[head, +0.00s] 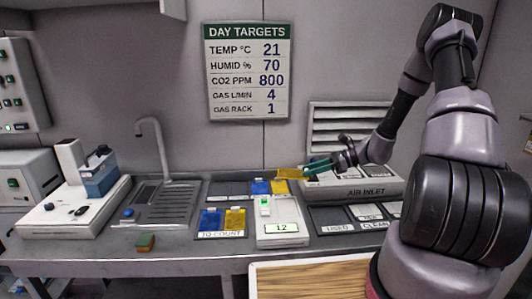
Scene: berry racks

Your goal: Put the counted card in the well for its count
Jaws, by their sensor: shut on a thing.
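My gripper (317,165), with teal fingers, is shut on a yellow card (290,174) and holds it above the back of the bench, near the air inlet unit. The white counter (279,233) stands below and in front of it, with a green-lit display that seems to read 12 or 1.2. A blue card (261,187) and another yellow card (279,187) lie just behind the counter. A dark tray marked TO COUNT (222,237) holds a blue card (210,220) and a yellow card (235,219). Count labels on wells are too small to read.
A dark tray (345,214) with labels, one seemingly CLEAN, lies right of the counter. The AIR INLET unit (350,189) stands behind it. A sink (165,204) with a tap and a sponge (146,242) are left. A DAY TARGETS sign (248,70) hangs above.

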